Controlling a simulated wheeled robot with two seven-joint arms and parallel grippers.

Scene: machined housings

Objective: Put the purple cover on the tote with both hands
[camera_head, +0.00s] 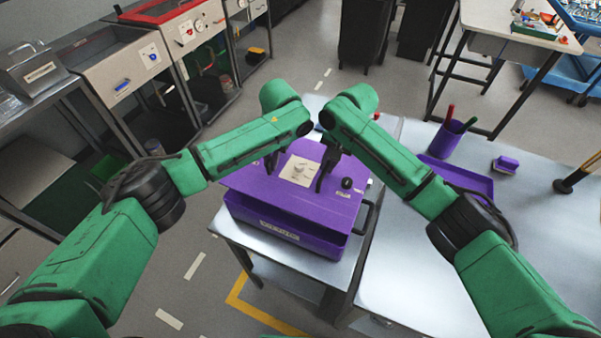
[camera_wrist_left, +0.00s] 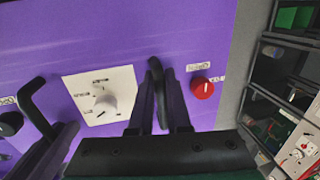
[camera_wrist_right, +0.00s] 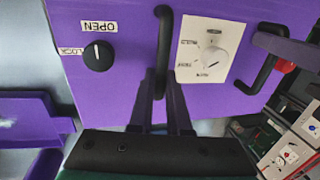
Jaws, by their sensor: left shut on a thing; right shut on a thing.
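The purple cover (camera_head: 250,184) has a white dial panel (camera_head: 299,171) and a black knob (camera_head: 347,184) on top. It lies over the purple tote (camera_head: 312,243), whose labelled front wall shows below the cover's near edge. I cannot tell whether the cover rests on the rim or hangs just above it. My left gripper (camera_head: 272,160) is shut on one black cover handle, seen in the left wrist view (camera_wrist_left: 162,85), beside a red knob (camera_wrist_left: 202,88). My right gripper (camera_head: 328,168) is shut on the other black handle, seen in the right wrist view (camera_wrist_right: 163,50).
The tote stands on a grey metal table (camera_head: 250,238). To the right, a wider grey table (camera_head: 430,260) holds a purple tray (camera_head: 460,178), a purple cup (camera_head: 446,138) and a small purple block (camera_head: 506,164). Machine cabinets (camera_head: 130,80) stand at the left.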

